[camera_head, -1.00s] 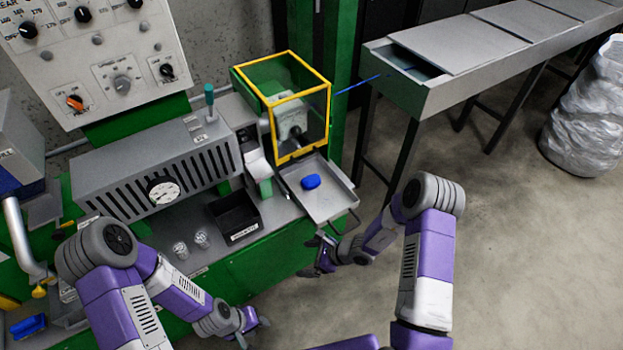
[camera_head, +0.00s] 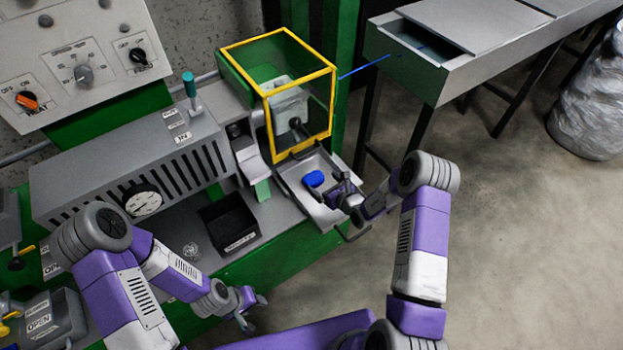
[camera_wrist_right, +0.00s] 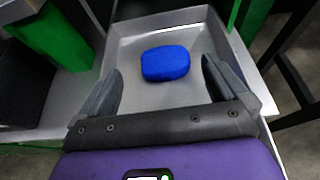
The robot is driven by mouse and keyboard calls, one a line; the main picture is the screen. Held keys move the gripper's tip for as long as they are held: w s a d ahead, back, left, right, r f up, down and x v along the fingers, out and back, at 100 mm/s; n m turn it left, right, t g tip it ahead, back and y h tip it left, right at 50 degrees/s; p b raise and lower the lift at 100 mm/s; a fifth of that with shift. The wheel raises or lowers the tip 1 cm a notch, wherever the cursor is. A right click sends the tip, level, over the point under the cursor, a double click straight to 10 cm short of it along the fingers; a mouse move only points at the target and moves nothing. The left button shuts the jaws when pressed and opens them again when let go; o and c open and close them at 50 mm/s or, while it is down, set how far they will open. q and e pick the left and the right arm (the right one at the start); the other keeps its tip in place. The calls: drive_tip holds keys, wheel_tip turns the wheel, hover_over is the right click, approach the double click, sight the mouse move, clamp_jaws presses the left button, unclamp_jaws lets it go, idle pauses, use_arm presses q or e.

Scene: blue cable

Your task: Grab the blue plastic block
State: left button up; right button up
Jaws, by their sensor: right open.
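The blue plastic block (camera_head: 314,178) lies on the grey metal tray (camera_head: 296,181) below the yellow-framed guard. It also shows in the right wrist view (camera_wrist_right: 166,63), lying flat and rounded at its corners. My right gripper (camera_head: 333,192) is over the tray's front right part, just beside the block. In the right wrist view its two fingers (camera_wrist_right: 160,85) are apart with nothing between them, and the block is a little beyond the fingertips. My left gripper (camera_head: 250,309) is low in front of the green machine, away from the block; its jaw state is unclear.
The yellow-framed guard box (camera_head: 277,92) stands behind the tray. A black bin (camera_head: 229,223) is left of the tray. A blue cable (camera_head: 364,67) runs from the guard to the grey trough (camera_head: 430,62).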

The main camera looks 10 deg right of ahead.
sight(316, 179)
drive_tip(key=shift+w+f, duration=0.3)
drive_tip(key=shift+f, duration=0.25)
drive_tip(key=shift+w+a+f+b, duration=0.3)
drive_tip(key=shift+w+b, duration=0.15)
drive_tip(key=shift+w, duration=0.1)
drive_tip(key=b+x, duration=0.1)
drive_tip(key=x, duration=0.1)
drive_tip(key=f+b+x, duration=0.1)
drive_tip(key=x, duration=0.2)
drive_tip(key=shift+d, duration=0.15)
drive_tip(key=shift+w+f, duration=0.1)
drive_tip(key=shift+w, duration=0.2)
use_arm(q)
drive_tip(key=f, duration=0.3)
drive_tip(key=shift+w+f, duration=0.25)
drive_tip(key=shift+f, duration=0.05)
use_arm(e)
drive_tip(key=c, duration=0.8)
use_arm(q)
drive_tip(key=shift+r, duration=0.1)
